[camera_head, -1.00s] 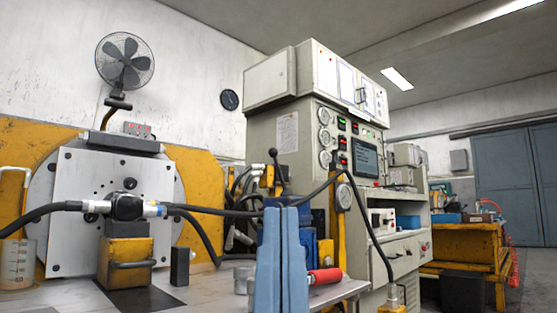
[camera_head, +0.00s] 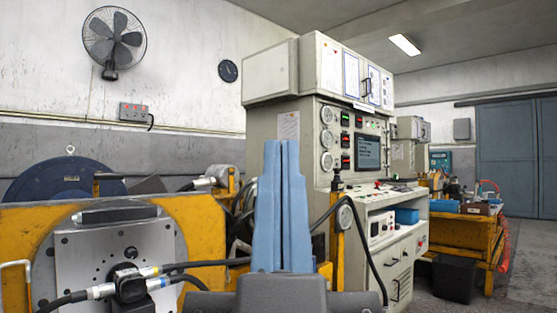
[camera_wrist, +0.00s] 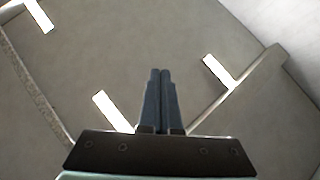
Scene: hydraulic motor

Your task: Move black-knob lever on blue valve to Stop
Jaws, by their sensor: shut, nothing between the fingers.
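My gripper (camera_head: 282,150) points upward in front of the machine in the head view, its two blue fingers pressed together with nothing between them. The wrist view shows the fingers (camera_wrist: 161,76) shut against the ceiling. A dark knob-like upright piece (camera_head: 336,181) stands just right of the fingers, above a yellow post; I cannot tell whether it is the black-knob lever. The blue valve is not clearly visible now; my gripper and wrist cover the area where it stood. No contact between the fingers and a lever shows.
A grey control cabinet (camera_head: 345,122) with gauges stands behind the gripper. A black hose (camera_head: 372,262) hangs on the right. A yellow motor stand (camera_head: 205,235) with hoses is at left. A yellow workbench (camera_head: 462,232) stands at far right. The wrist view shows ceiling lights (camera_wrist: 222,71).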

